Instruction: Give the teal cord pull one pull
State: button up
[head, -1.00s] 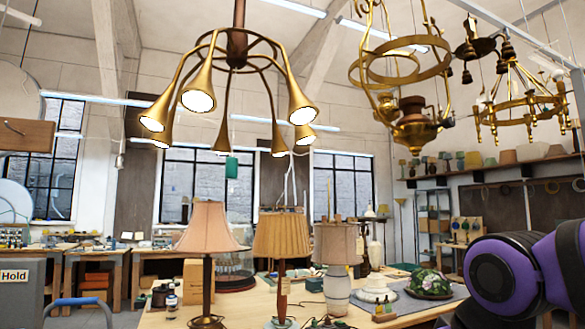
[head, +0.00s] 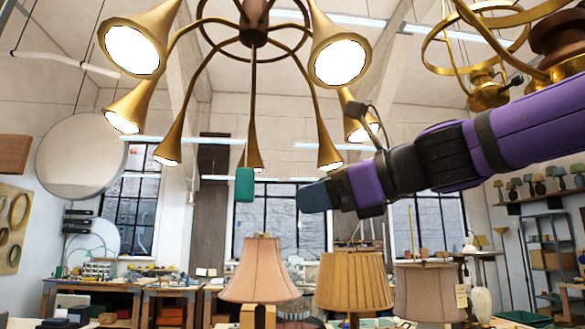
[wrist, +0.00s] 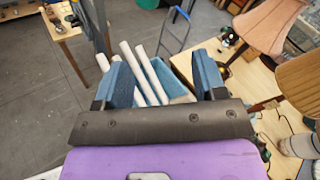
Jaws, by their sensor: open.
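The teal cord pull (head: 245,184) is a small teal block hanging below the brass chandelier (head: 255,36), whose bell shades glow. In the head view my gripper (head: 312,197) reaches in from the right at about the pull's height. Its blue fingertips point left, with a visible gap between them and the pull. In the wrist view my gripper (wrist: 165,75) is open, its two blue fingers wide apart and nothing held. I cannot make out the pull in the wrist view. How far the pull is in depth from the fingers is hard to tell.
Table lamps with a pink shade (head: 260,270) and a pleated tan shade (head: 354,281) stand below. Another brass fixture (head: 490,85) hangs at upper right, near my arm. A round white disc (head: 80,155) is at left. White tubes (wrist: 140,70) show below my fingers.

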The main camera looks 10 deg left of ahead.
aim_at(237, 175)
jog(key=w+a+r+m, duration=0.1)
jog(key=a, duration=0.3)
jog(key=w+a+r+m+y, duration=0.1)
jog(key=w+a+r, duration=0.1)
jog(key=a, duration=0.3)
jog(key=w+a+r+m, duration=0.1)
jog(key=a, duration=0.4)
jog(key=shift+w+a+r+m+y, duration=0.15)
jog(key=shift+a+m+y, duration=0.15)
jog(key=shift+y, duration=0.1)
jog(key=shift+c, duration=0.4)
